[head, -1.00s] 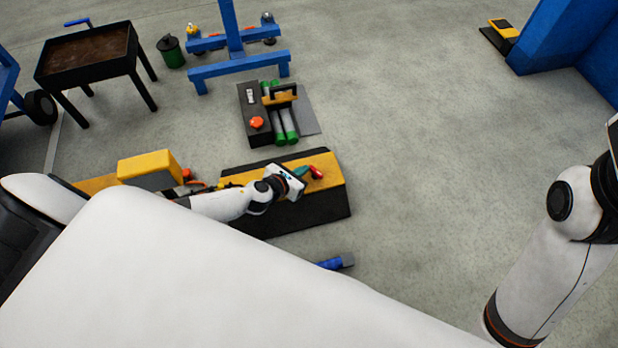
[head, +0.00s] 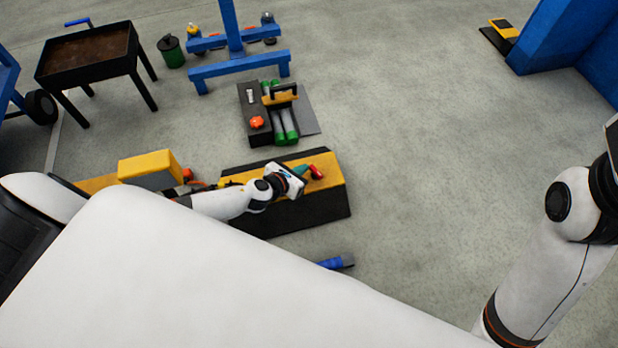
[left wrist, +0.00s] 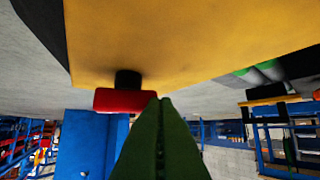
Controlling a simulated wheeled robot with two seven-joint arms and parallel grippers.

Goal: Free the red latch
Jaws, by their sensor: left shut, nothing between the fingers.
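The red latch (head: 317,173) sits at the right part of the yellow top face of a black-and-yellow block (head: 331,163). In the left wrist view the red latch (left wrist: 122,101) is a red bar on a short black stem against the yellow face (left wrist: 190,45). My left gripper (head: 305,170) is right beside the latch, on its left in the head view. Its green fingers (left wrist: 160,104) are shut with nothing between them. Their tips overlap the latch's right end in the wrist view; I cannot tell whether they touch it. My right gripper is out of view.
A black unit with an orange knob (head: 257,122) and green-ended cylinders (head: 284,122) stands behind the block. A yellow box (head: 146,165) is to the left. A blue object (head: 331,263) lies on the floor in front. The floor to the right is open.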

